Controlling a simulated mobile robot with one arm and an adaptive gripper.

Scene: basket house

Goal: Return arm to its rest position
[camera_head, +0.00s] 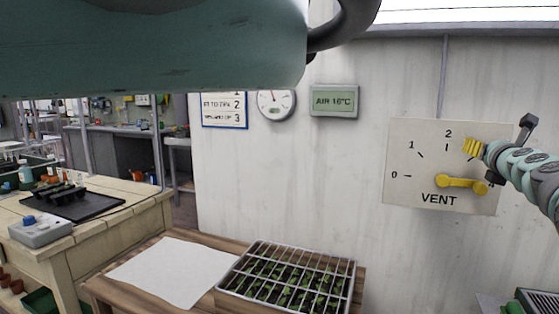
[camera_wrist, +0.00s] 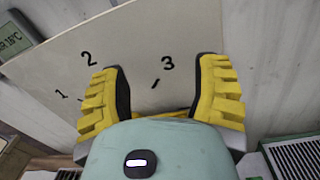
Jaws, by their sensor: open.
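The pale VENT panel (camera_head: 418,160) hangs on the wall at the right, marked 0, 1 and 2; the 3 shows in the wrist view. A yellow lever (camera_head: 453,182) lies nearly level on it, pointing right. In the wrist view a strip of it (camera_wrist: 178,113) shows behind my gripper's body. My gripper (camera_head: 476,166) is at the panel's right side. In the wrist view its two yellow fingers (camera_wrist: 158,85) are spread wide with nothing between their tips. Whether a finger touches the lever is unclear.
A seedling tray (camera_head: 247,262) and white sheet (camera_head: 175,270) lie on a low wooden table below. A workbench (camera_head: 100,235) with a black tray (camera_head: 72,203) stands at left. A gauge (camera_head: 276,104) and AIR display (camera_head: 333,100) hang on the wall. A vented box (camera_wrist: 293,158) is at lower right.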

